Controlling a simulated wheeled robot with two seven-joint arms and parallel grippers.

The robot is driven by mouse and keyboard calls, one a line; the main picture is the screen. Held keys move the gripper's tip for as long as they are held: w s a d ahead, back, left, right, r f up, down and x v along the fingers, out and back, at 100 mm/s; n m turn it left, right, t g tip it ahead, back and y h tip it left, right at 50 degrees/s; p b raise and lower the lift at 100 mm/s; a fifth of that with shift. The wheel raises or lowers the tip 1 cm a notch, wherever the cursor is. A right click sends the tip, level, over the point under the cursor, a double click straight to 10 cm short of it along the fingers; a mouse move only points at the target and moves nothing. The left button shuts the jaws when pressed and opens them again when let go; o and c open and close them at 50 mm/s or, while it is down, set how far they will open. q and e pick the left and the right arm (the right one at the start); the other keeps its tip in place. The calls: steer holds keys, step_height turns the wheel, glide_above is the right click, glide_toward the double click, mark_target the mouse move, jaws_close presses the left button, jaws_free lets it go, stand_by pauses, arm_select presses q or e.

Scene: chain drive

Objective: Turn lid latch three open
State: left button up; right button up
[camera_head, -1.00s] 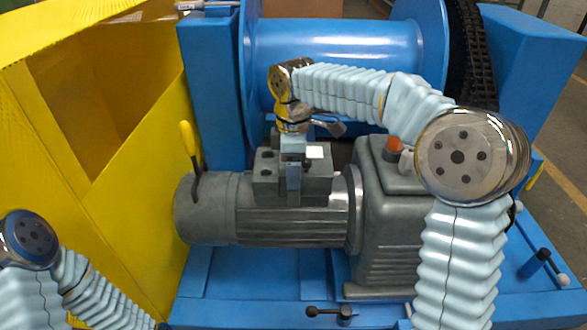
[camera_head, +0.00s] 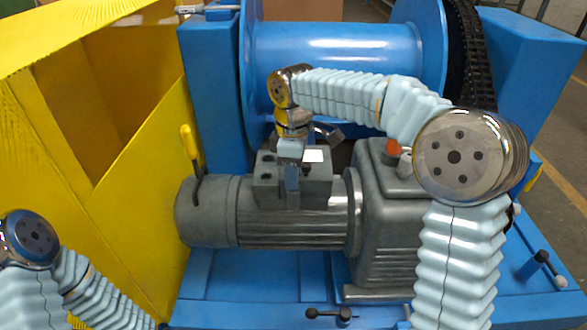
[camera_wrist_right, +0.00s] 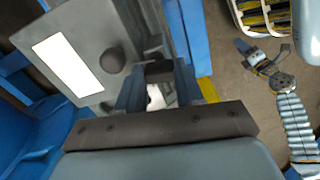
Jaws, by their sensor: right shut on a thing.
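The grey terminal box (camera_head: 265,188) sits on top of the ribbed motor (camera_head: 290,227), with a white label (camera_head: 314,156) on its lid. My right gripper (camera_head: 292,186) points down at the front edge of this box. In the right wrist view the grey lid (camera_wrist_right: 88,28) shows with its label and a dark round knob (camera_wrist_right: 112,60). There my right gripper (camera_wrist_right: 158,85) is shut on a small dark latch (camera_wrist_right: 158,70) at the lid's edge. The fingers hide part of the latch.
A yellow guard (camera_head: 130,190) stands at the left, and a blue drum (camera_head: 345,50) lies behind the motor. A grey gearbox (camera_head: 385,235) is at the right. A yellow-handled lever (camera_head: 188,145) and black-knobbed handles (camera_head: 330,313) stick out nearby.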

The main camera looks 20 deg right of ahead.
steer(key=m+p, duration=0.2)
steer(key=m, duration=0.1)
steer(key=shift+a+r+m, duration=0.1)
steer(key=shift+r+m, duration=0.05)
steer(key=shift+m, duration=0.15)
steer(key=m+p, duration=0.2)
steer(key=m, duration=0.2)
steer(key=shift+w+m, duration=0.15)
steer(key=shift+m, duration=0.15)
steer(key=m+p, duration=0.1)
steer(key=m, duration=0.3)
steer(key=shift+w, duration=0.1)
arm_select(q)
step_height(320, 180, up, 6)
steer(key=d+p, duration=0.1)
steer(key=d, duration=0.1)
steer(key=shift+s+r, duration=0.2)
steer(key=shift+s, duration=0.2)
arm_select(e)
steer(key=shift+m, duration=1.8)
steer(key=shift+w+m, duration=0.1)
steer(key=shift+m, duration=0.2)
steer(key=o, duration=1)
steer(key=shift+o, duration=0.2)
